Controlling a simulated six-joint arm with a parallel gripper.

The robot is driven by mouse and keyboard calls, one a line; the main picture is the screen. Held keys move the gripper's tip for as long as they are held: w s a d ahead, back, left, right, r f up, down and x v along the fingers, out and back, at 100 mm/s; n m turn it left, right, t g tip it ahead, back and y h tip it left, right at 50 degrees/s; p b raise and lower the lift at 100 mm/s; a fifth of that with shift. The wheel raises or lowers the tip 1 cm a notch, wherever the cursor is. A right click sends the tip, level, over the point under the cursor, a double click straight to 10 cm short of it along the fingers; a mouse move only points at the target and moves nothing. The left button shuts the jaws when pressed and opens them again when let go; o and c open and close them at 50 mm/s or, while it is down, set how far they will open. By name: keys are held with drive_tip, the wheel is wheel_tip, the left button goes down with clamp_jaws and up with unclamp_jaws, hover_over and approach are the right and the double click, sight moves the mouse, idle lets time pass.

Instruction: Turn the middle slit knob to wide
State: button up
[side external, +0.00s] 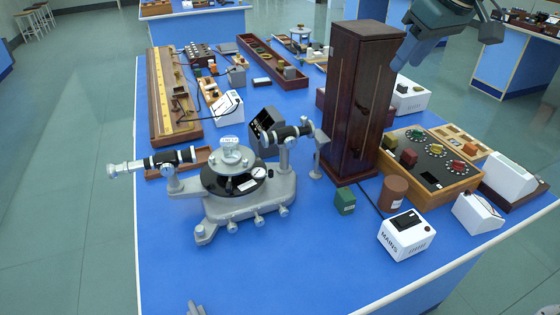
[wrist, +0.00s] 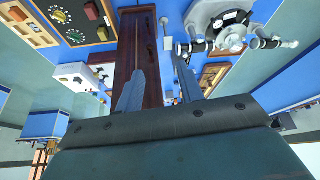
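A wooden box with a black panel (side external: 421,171) carries a green knob (side external: 415,133), a yellow knob (side external: 437,150) in the middle and a red knob (side external: 457,167), each with a ring of white marks. The panel (wrist: 50,32) is cut by the top-left edge of the wrist view; two knobs show there, too small to read their settings. My gripper (wrist: 158,64) is open and empty, its fingers apart with the dark wooden cabinet beyond them. In the side external view its blue-grey end comes in at top right, above and apart from the panel.
The tall dark cabinet (side external: 361,100) stands left of the panel. A spectrometer (side external: 240,185) is further left. A brown cylinder (side external: 393,193), a green block (side external: 345,200) and a white MAINS box (side external: 406,235) stand in front. The blue bench front (side external: 320,265) is clear.

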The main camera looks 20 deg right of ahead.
drive_tip(key=n, duration=0.1)
approach(304, 118)
drive_tip(key=w+d+v, duration=0.1)
drive_tip(key=v, duration=0.5)
drive_tip(key=shift+a+r+g, duration=0.15)
drive_tip(key=shift+a+g, duration=0.05)
drive_tip(key=shift+g, duration=0.2)
drive_tip(key=shift+x, duration=6.9)
drive_tip(key=shift+a, duration=0.15)
drive_tip(key=shift+c, duration=0.5)
drive_tip(key=shift+r, duration=0.1)
clamp_jaws()
